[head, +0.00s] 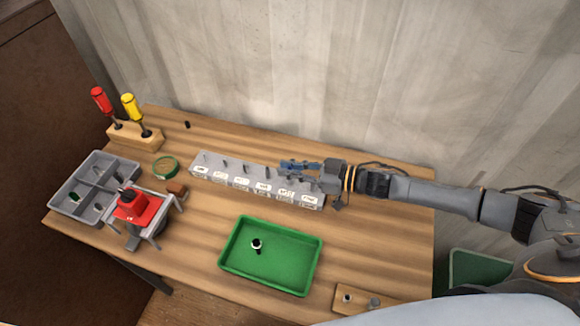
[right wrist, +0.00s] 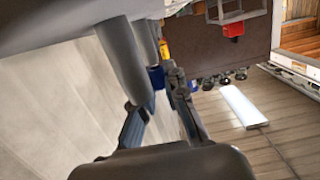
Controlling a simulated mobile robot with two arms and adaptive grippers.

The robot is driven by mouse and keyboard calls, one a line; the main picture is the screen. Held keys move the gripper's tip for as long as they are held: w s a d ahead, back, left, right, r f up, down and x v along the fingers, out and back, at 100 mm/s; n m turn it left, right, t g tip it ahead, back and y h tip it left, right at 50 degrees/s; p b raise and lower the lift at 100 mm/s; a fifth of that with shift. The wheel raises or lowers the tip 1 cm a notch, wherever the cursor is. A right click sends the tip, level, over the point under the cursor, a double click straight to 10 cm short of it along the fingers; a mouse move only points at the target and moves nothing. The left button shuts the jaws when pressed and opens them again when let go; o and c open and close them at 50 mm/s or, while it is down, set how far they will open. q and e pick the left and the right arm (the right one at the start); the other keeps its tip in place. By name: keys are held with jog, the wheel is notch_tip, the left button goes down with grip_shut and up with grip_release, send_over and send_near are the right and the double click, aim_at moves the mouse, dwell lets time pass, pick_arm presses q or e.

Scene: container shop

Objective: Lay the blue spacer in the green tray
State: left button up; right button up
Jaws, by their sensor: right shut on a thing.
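My right gripper (head: 290,165) reaches in from the right and is above the far right part of the labelled grey rack. In the right wrist view it is shut on the blue spacer (right wrist: 156,78), which shows as a small blue piece at the fingertips, partly hidden by them. In the head view the spacer is too small to tell from the bluish fingers. The green tray (head: 236,262) lies on the table in front of the rack, below the gripper in the picture. A small black and white piece (head: 256,244) is in the tray. My left gripper is not in view.
The labelled rack (head: 240,182) holds several upright pins. At left are a grey divided box (head: 108,157), a red-topped stand (head: 137,207), a green ring (head: 165,167) and a screwdriver block (head: 140,138). A wooden block (head: 360,297) is at the front right.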

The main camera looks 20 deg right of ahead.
jog(key=shift+f, duration=0.25)
jog(key=o, duration=0.7)
jog(key=shift+c, duration=0.2)
